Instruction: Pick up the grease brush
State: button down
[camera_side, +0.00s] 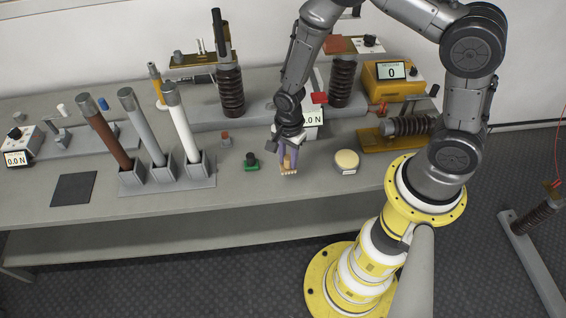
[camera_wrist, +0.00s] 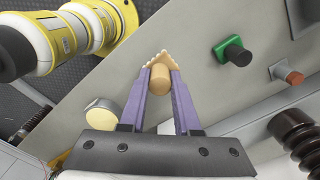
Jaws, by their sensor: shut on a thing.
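The grease brush (camera_wrist: 160,78) has a tan, rounded handle and a wider, pale, scalloped end. In the wrist view it stands between the two purple fingers of my gripper (camera_wrist: 159,88), which are shut on it. In the side view my gripper (camera_side: 288,157) points down at the front middle of the grey bench, and the brush (camera_side: 288,167) shows between the fingertips. Its pale lower end is at or just above the bench top; I cannot tell whether it touches.
A round cream-topped tin (camera_side: 346,161) stands right of my gripper. A green-based black knob (camera_side: 251,162) and a small reddish block (camera_side: 225,139) are to the left. Three tall rods stand in a holder (camera_side: 200,188) further left. A black mat (camera_side: 74,189) lies at far left.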

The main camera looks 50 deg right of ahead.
jog(key=s+d+r, duration=0.1)
jog(key=s+r, duration=0.7)
jog(key=s, duration=0.4)
jog(key=shift+d, duration=0.2)
jog(key=shift+s, duration=0.1)
jog(key=c, duration=1.2)
grip_release()
jog(key=shift+c, duration=0.2)
grip_shut()
